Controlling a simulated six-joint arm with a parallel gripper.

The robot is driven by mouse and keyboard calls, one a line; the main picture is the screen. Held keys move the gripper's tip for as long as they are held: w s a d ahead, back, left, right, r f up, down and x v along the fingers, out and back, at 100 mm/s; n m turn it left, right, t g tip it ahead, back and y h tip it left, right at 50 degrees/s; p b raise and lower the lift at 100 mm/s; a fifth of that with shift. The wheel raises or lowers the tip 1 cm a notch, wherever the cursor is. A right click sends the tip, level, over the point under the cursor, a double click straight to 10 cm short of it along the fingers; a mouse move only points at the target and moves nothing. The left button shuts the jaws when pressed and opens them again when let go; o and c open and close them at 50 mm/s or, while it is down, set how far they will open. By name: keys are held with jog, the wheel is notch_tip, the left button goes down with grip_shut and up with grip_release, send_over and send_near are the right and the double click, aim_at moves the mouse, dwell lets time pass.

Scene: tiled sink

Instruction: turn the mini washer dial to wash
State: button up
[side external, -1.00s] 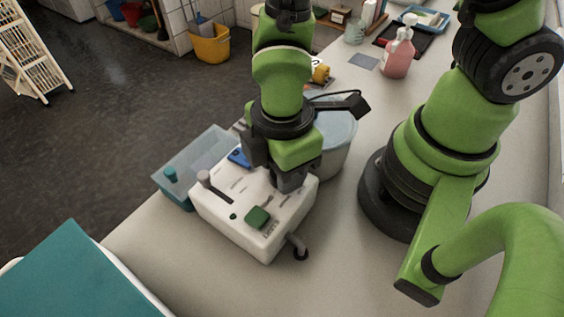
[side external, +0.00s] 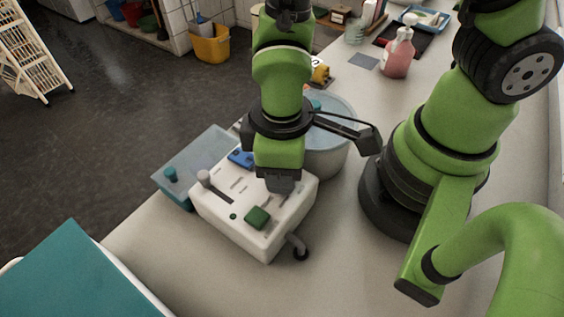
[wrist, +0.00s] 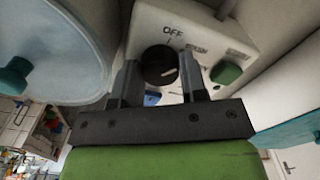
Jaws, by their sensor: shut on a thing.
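The mini washer (side external: 233,241) is a white box on the counter, and its top panel also shows in the wrist view (wrist: 213,22). Its dial (wrist: 158,62) is a round black knob with a white mark on the right part of its face. An OFF label is printed by the knob, with other blurred labels to the right. My gripper (wrist: 160,76) points down at the panel, its fingers on either side of the dial and shut on it. In the side view my gripper (side external: 281,184) hides the dial.
The panel also has a green button (side external: 257,217), a blue switch (side external: 241,158) and a grey lever (side external: 205,178). Counter in front is clear.

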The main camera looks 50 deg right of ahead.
jog(key=shift+m, duration=0.4)
jog(key=o, duration=0.6)
jog(key=shift+o, duration=0.2)
jog(key=shift+r, duration=0.1)
notch_tip(320, 180, up, 10)
dwell(0.3)
jog(key=s+d+r+m+t+y, duration=0.2)
jog(key=s+d+r+m+t, duration=0.1)
jog(key=d+r+m+t, duration=0.4)
jog(key=d+r+m, duration=0.2)
jog(key=d+r, duration=0.2)
jog(key=r, duration=0.2)
